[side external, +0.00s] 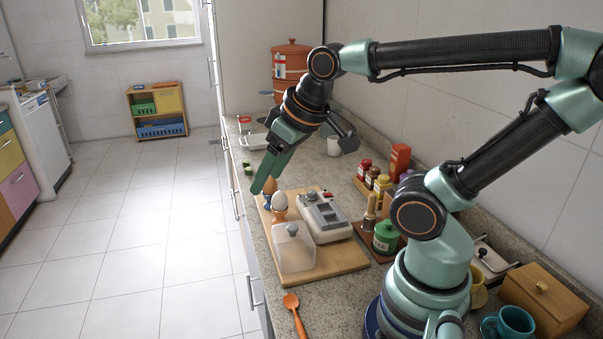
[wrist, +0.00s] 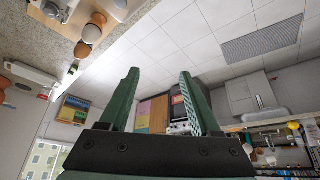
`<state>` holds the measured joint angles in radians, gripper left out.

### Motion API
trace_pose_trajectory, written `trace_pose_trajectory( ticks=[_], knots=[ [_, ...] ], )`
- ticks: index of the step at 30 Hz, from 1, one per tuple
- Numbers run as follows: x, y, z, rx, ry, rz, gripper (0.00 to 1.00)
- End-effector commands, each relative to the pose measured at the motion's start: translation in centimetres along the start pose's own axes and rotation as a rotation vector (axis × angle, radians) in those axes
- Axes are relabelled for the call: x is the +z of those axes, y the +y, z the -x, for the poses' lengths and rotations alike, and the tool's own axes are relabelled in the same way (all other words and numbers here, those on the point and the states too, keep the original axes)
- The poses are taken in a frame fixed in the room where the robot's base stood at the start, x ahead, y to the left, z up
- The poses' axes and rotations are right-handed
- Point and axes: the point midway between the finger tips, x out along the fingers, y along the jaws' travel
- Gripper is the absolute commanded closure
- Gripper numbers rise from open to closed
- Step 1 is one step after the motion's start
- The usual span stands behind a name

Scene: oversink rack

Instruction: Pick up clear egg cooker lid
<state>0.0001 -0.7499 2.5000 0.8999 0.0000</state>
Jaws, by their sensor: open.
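The clear egg cooker lid (side external: 296,256) is a see-through box with a grey knob, at the near left end of a wooden board (side external: 338,268). The white-and-grey egg cooker (side external: 326,214) is beside it, to the right and farther back. An egg in an orange cup (side external: 279,204) stands just behind the lid. My gripper (side external: 262,184) is above the board's far left corner, beyond the lid and apart from it. In the wrist view my gripper (wrist: 160,74) has its green fingers spread, with nothing between them. I cannot clearly make out the lid there.
A second, brown egg (side external: 270,185) stands close below my gripper. An orange spoon (side external: 293,305) lies in front of the board. A green jar (side external: 386,237) and several condiment bottles stand right of it. The counter drops to the open floor (side external: 130,240) at left.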

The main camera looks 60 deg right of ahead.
Motion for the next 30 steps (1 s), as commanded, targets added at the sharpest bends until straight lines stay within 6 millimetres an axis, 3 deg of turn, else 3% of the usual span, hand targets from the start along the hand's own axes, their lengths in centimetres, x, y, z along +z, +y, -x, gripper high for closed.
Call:
trace_pose_trajectory(
  ticks=[22, 26, 30],
  knots=[
    [0.0, 0.2, -0.1, 0.003, -0.009, 0.028, 0.35],
    [0.0, 0.9, -0.4, 0.009, -0.057, 0.163, 0.35],
    [0.0, 2.3, -1.0, -0.002, -0.143, 0.417, 0.35]
  ],
)
